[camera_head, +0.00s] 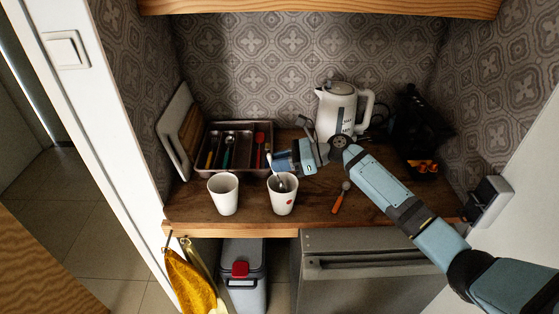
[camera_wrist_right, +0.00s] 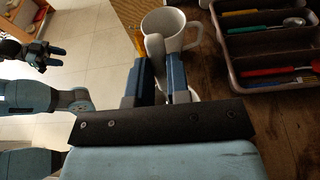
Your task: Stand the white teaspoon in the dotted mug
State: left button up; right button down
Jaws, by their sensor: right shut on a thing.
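My right gripper (camera_head: 280,162) is just above and behind the mug, shut on the spoon's handle. In the right wrist view the handle (camera_wrist_right: 155,46) stands between the fingers (camera_wrist_right: 160,75), which hide most of the dotted mug. My left gripper (camera_wrist_right: 56,57) is far off at the upper left there, fingers apart and empty.
A plain white mug (camera_head: 223,194) stands left of the dotted one. Behind are a cutlery tray (camera_head: 211,171) and a white kettle (camera_head: 337,110). An orange-handled spoon (camera_head: 341,197) lies to the right. The counter's front edge is close to both mugs.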

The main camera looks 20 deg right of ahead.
jog(key=c, duration=1)
grip_release()
jog(key=b+v, duration=0.1)
jog(key=v, duration=1.3)
jog(key=shift+b, duration=0.4)
jog(key=shift+f, duration=0.1)
